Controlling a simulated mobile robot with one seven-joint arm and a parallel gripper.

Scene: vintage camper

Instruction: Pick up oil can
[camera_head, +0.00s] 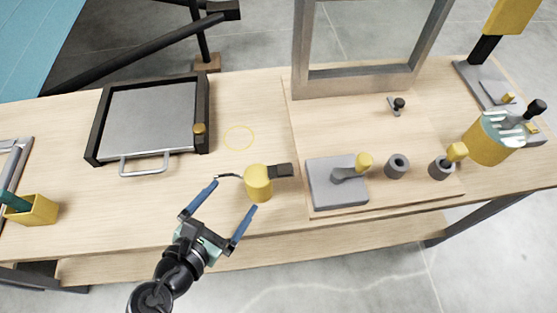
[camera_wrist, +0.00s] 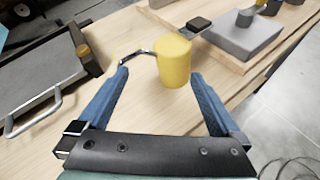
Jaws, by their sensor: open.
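The oil can is a yellow cylinder (camera_head: 258,184) with a thin dark spout pointing left. It stands upright on the wooden bench near the front edge. In the wrist view the oil can (camera_wrist: 173,63) is ahead of the fingertips, roughly between their lines. My gripper (camera_head: 228,197) is open and empty, with its two blue fingers apart just short of the can. The fingers also frame the can from below in the wrist view (camera_wrist: 162,78). I see no contact between fingers and can.
A dark-framed tray (camera_head: 203,110) with a metal handle lies to the left. A grey block (camera_head: 336,190) with a yellow-knobbed lever stands close on the right. A small dark block (camera_head: 281,170) is right beside the can. Bare bench with a yellow ring (camera_head: 239,126) lies behind.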

